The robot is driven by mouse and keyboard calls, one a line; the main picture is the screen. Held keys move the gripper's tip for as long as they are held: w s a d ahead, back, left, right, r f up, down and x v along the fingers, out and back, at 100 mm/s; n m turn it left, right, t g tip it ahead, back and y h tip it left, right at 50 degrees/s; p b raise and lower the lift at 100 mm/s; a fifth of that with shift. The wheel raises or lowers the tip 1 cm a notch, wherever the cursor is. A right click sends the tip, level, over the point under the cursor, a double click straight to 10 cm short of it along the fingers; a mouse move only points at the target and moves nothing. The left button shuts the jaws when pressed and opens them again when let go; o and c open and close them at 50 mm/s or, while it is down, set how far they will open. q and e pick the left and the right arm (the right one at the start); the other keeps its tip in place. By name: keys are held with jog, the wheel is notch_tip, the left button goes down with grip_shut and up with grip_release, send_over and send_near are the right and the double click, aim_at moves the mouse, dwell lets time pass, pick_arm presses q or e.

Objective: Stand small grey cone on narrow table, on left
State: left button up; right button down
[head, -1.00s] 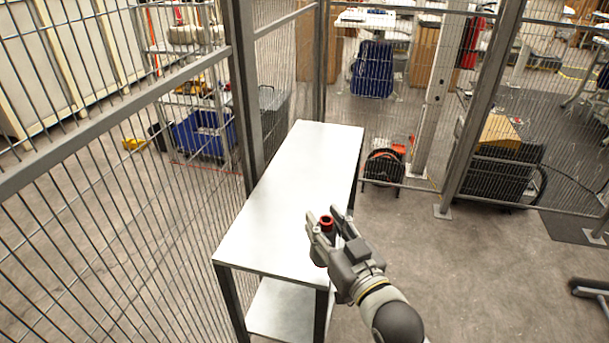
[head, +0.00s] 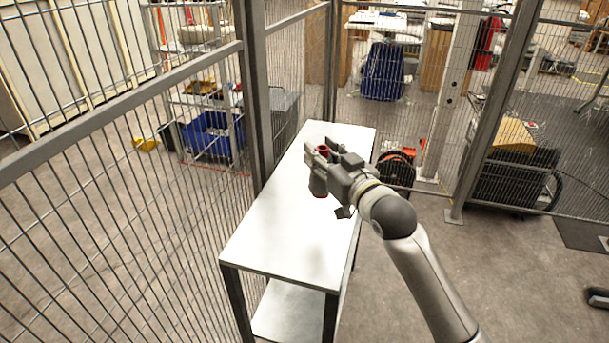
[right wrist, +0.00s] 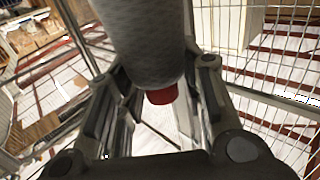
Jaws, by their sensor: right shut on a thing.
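My right gripper (head: 321,151) is shut on the small grey cone (head: 318,183) over the far half of the narrow table (head: 285,235). The cone hangs roughly upright, its grey body below the fingers, with red at its top and at its lower edge. I cannot tell whether its lower end touches the table. In the right wrist view the cone (right wrist: 145,45) fills the space between the fingers, with a red end (right wrist: 162,95) showing. The table is a long, bare white top on dark legs. My left gripper is out of view.
A wire mesh fence (head: 120,220) runs close along the table's left side, with a post (head: 255,95) near it. More fence stands behind. A cable reel (head: 397,172) sits beyond the table's right edge. The near part of the tabletop is clear.

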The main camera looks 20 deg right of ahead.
aim_at(319, 194)
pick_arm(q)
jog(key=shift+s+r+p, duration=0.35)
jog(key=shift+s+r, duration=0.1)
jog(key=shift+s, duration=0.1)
pick_arm(e)
jog(key=w+a+f, duration=0.2)
jog(key=w+f, duration=0.4)
jog(key=f, duration=0.3)
jog(key=shift+a+f, duration=0.25)
jog(key=shift+f, duration=0.1)
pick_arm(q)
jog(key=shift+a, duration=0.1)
pick_arm(e)
jog(key=c, duration=1)
grip_release()
jog(key=shift+f, duration=0.1)
jog(key=shift+o, duration=0.2)
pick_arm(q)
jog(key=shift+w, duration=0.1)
pick_arm(e)
jog(key=shift+s, duration=0.1)
